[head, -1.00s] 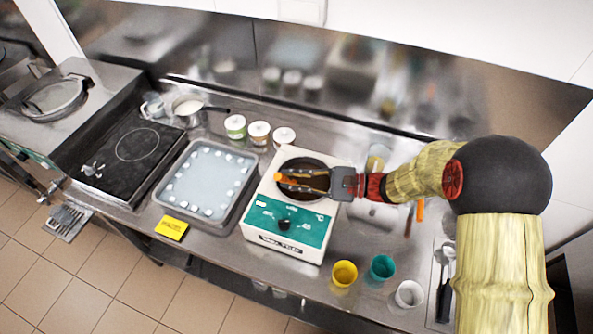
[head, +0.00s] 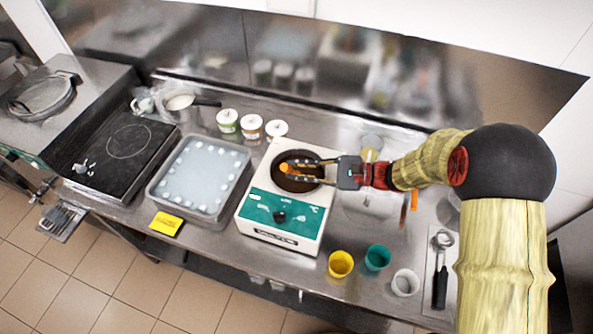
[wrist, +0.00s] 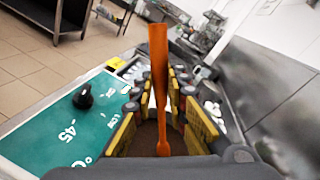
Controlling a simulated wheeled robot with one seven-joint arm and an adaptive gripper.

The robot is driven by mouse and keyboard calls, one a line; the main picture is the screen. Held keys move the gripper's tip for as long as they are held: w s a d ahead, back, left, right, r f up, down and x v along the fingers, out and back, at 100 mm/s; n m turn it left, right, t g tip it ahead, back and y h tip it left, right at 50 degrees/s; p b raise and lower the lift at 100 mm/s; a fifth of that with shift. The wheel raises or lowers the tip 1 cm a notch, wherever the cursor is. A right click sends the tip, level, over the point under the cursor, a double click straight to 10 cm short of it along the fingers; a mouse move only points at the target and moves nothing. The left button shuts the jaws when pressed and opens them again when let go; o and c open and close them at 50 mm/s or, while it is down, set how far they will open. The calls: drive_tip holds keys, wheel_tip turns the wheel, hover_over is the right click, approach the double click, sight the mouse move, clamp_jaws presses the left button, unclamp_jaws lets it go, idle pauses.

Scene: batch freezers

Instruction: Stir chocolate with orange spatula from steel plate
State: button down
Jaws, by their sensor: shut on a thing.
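My gripper (head: 287,170) is over the round well of the white and teal machine (head: 282,212). Its fingers are shut on the orange spatula (wrist: 159,75), which stands roughly upright between them in the wrist view. In the head view only a small orange part (head: 286,169) shows at the fingertips. Dark brown chocolate (head: 298,185) lies in the well, and the spatula's lower end reaches down toward it. The fingers hide part of the well, and I cannot tell how deep the spatula sits. A plate (head: 430,288) with dark-handled tools is at the right.
A tray with white pieces (head: 160,196) stands left of the machine. Several lidded tubs (head: 251,125) stand behind it. Yellow (head: 341,264), teal (head: 377,257) and white (head: 405,283) cups stand at the front right. Another orange tool (head: 414,200) is under my arm.

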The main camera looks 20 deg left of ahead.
drive_tip(key=shift+r, duration=0.1)
drive_tip(key=s+r+p, duration=0.4)
drive_tip(key=r, duration=0.2)
drive_tip(key=shift+d+r+p, duration=0.2)
drive_tip(key=shift+p, duration=0.1)
idle(0.3)
drive_tip(key=shift+r, duration=0.1)
idle(0.8)
drive_tip(key=shift+r+p, duration=1.55)
drive_tip(key=shift+r, duration=0.85)
